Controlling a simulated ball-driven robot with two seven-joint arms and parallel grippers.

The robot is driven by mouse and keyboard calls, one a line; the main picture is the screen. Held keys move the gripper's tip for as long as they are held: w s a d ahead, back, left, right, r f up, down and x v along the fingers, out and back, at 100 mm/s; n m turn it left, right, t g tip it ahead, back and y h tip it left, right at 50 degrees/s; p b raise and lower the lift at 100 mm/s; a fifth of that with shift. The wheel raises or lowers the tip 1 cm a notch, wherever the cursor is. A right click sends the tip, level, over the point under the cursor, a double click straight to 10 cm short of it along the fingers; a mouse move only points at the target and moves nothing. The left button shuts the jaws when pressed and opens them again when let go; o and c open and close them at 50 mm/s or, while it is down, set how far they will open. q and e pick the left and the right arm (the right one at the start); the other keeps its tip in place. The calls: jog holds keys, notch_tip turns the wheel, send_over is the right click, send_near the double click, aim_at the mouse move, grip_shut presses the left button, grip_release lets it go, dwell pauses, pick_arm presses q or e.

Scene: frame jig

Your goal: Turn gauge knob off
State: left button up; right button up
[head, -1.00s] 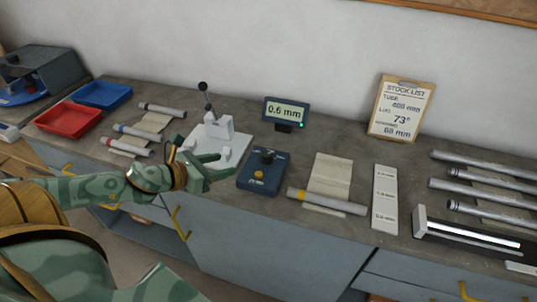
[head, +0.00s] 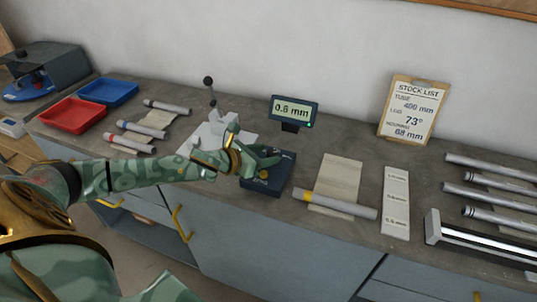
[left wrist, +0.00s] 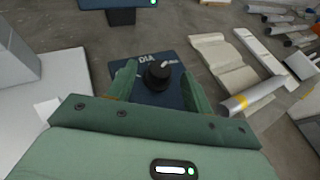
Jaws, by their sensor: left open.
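The gauge box (head: 262,186) is a dark blue block on the bench, partly hidden by my left gripper in the head view. In the left wrist view its black knob (left wrist: 158,75) stands on the blue top, with a light pointer mark at its upper right and partly readable lettering behind it. My left gripper (head: 268,158) is open over the box; in the left wrist view its two green fingers (left wrist: 160,84) lie on either side of the knob, with gaps. The gauge display (head: 293,111) reads about 0.6 mm and has a green light. My right gripper is out of view.
A white jig with a lever (head: 208,133) stands left of the box. A yellow-banded tube (head: 335,204) on a cloth (head: 341,172) and a white strip (head: 396,200) lie to the right. Red (head: 73,115) and blue (head: 107,92) trays are at the far left.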

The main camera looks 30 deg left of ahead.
pick_arm(q)
jog(key=shift+x, duration=0.95)
jog(key=c, duration=1)
jog(key=shift+o, duration=0.2)
